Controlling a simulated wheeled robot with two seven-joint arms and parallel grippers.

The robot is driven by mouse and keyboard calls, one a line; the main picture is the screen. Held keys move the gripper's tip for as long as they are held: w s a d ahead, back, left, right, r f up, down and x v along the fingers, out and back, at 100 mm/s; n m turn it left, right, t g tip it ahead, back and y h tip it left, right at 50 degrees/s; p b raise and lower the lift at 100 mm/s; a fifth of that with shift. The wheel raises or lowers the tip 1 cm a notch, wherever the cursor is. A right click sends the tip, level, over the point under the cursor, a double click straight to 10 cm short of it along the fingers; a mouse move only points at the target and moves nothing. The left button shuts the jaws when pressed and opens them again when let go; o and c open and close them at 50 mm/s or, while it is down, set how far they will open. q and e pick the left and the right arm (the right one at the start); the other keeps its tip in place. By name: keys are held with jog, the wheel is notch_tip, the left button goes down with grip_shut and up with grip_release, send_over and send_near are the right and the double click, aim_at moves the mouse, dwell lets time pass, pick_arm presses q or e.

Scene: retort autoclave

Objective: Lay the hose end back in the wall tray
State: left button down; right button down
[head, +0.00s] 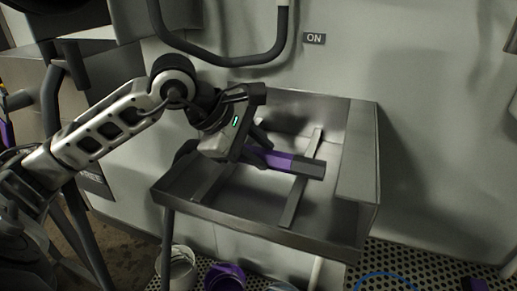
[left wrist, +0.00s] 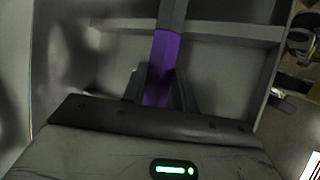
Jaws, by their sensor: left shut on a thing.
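The hose end has a purple band (head: 279,161) and a dark grey tip (head: 308,167). My left gripper (head: 259,150) is shut on it, over the wall tray. The wall tray (head: 245,228) is an open metal tray with two cross bars and a raised ledge on its right. The hose end lies across the line of the right bar (head: 300,190); I cannot tell whether it touches it. In the left wrist view the purple band (left wrist: 162,65) runs up from between the two fingers of my left gripper (left wrist: 160,88). My right gripper is not in view.
A dark bent pipe (head: 225,58) runs along the wall above the tray, near my left arm. An ON label (head: 314,38) is on the wall. A white bucket (head: 177,268) and a purple bucket (head: 224,278) stand below the tray. A blue ring (head: 386,276) lies on the perforated floor.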

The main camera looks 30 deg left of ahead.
pick_arm(q)
jog(key=shift+f, duration=0.1)
jog(key=c, duration=1)
grip_release()
jog(key=b+v, duration=0.3)
jog(key=v, duration=1.3)
